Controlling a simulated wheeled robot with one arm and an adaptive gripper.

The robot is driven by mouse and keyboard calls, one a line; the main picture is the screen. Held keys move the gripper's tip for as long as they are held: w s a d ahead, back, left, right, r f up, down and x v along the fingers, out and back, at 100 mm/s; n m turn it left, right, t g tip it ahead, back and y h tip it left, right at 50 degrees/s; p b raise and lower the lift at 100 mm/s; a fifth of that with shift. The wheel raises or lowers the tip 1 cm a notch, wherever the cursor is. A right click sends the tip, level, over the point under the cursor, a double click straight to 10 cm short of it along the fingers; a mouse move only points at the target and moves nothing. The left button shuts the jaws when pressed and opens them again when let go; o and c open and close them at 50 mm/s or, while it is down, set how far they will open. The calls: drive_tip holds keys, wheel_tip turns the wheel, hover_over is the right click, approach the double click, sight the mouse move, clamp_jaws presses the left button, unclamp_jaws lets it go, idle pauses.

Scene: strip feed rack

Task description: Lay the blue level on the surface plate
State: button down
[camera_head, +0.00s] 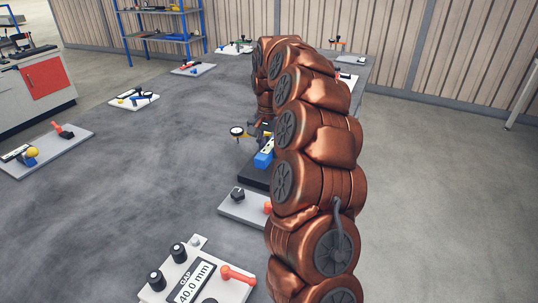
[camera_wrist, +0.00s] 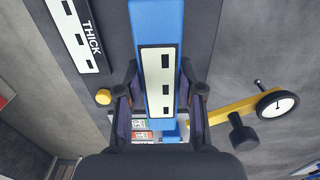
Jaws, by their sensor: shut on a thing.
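The blue level (camera_wrist: 158,20), a long bar with a white slotted label, runs up the middle of the wrist view. My gripper (camera_wrist: 162,98) is shut on it, with one dark finger on each long side. The black surface plate (camera_wrist: 202,45) shows beneath the level. In the head view the level (camera_head: 264,159) appears just above or on the black plate (camera_head: 254,178); I cannot tell whether they touch. My arm hides the right part of both.
A dial gauge (camera_head: 237,131) on a yellow arm (camera_wrist: 240,110) stands close to the level. A THICK label panel (camera_wrist: 75,35) and yellow knob (camera_wrist: 103,97) lie left. The table's left middle is clear.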

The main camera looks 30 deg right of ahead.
sight(269, 146)
drive_tip(key=shift+w, duration=0.15)
drive_tip(key=shift+f+p, duration=0.5)
drive_tip(key=shift+f, duration=1.2)
drive_tip(key=shift+f, duration=0.15)
drive_tip(key=c, duration=0.7)
unclamp_jaws()
wheel_tip(269, 146, up, 12)
drive_tip(key=shift+f+b, duration=0.25)
drive_tip(key=shift+b, duration=0.8)
drive_tip(key=shift+r, duration=0.35)
